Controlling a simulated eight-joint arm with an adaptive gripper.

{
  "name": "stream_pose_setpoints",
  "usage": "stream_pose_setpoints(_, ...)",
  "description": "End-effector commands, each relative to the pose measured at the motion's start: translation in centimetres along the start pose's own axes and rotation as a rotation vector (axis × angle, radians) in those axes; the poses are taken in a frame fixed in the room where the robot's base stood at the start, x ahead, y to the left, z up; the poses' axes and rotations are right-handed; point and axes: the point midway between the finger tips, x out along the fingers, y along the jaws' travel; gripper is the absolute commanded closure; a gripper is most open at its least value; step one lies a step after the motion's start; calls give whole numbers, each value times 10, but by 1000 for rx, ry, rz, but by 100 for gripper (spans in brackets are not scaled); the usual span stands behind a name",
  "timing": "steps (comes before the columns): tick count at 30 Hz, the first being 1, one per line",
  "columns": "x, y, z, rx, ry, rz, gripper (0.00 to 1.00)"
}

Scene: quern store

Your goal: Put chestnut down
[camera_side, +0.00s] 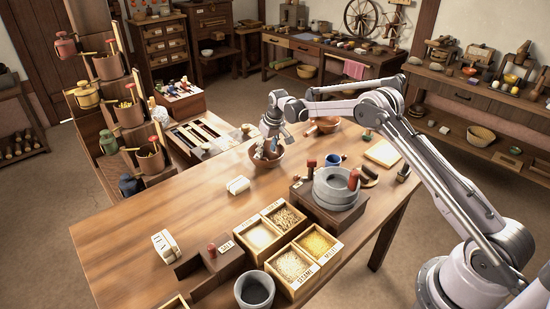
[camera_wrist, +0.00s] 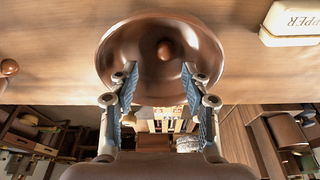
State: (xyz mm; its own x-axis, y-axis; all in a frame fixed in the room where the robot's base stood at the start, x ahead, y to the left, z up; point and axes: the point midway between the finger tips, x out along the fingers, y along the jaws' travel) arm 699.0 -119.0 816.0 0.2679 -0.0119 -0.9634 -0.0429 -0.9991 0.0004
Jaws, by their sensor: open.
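The chestnut (camera_wrist: 165,50) is a small, round brown thing lying inside a brown bowl (camera_wrist: 115,50) in the wrist view. The bowl (camera_side: 266,166) stands on the wooden table in the side view; the chestnut cannot be made out there. My gripper (camera_wrist: 159,72) is open, with its two fingers spread at the bowl's near side and nothing between them. In the side view my gripper (camera_side: 268,150) points down at the bowl, its tips at or just inside the rim. The chestnut lies apart from the fingers.
A cream box (camera_side: 238,185) stands left of the bowl; its lettering shows in the wrist view (camera_wrist: 290,22). A grey quern (camera_side: 337,188), a blue mug (camera_side: 333,160) and labelled seed boxes (camera_side: 292,264) are to the right and front. The table's left part is mostly clear.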

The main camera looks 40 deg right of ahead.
Motion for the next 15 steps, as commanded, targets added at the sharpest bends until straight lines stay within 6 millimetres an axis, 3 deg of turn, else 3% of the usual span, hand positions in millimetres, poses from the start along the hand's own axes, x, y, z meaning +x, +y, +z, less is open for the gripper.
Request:
stream_pose_setpoints(5,-7,0,-2,0,0,0,52)
stream_pose_setpoints(15,-48,0,-13,0,0,0,52)
